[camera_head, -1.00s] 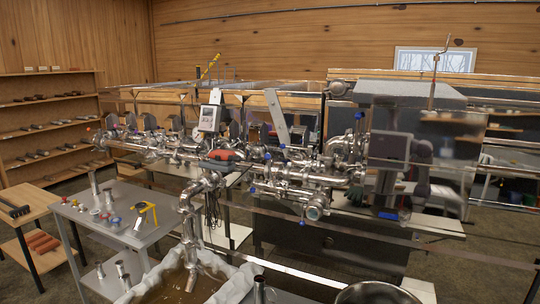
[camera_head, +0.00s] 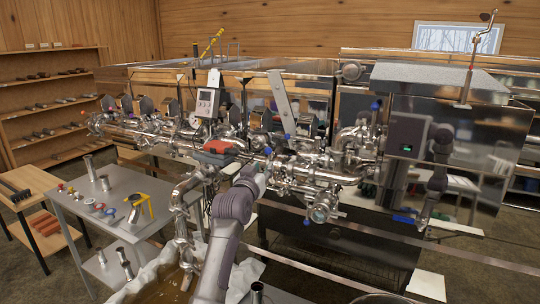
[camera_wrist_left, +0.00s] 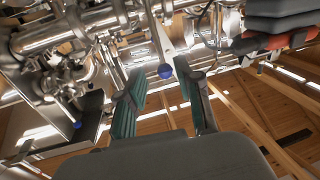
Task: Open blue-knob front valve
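Shiny steel pipework (camera_head: 150,140) with several small blue knobs runs across the head view. One blue knob (camera_head: 267,151) shows just beyond the end of my left arm. Another blue knob (camera_head: 306,222) hangs low at the front. In the left wrist view, a round blue knob (camera_wrist_left: 165,71) appears between the fingertips of my left gripper (camera_wrist_left: 162,80). The gripper is open, with teal pads apart; I cannot tell how far beyond them the knob is. A second blue knob (camera_wrist_left: 77,125) lies left of the fingers.
A red and black part (camera_head: 218,147) sits on the pipes close to my left arm; it also shows in the wrist view (camera_wrist_left: 275,42). A grey control box (camera_head: 406,137) is at right. A grey table (camera_head: 120,195) with small fittings stands at left.

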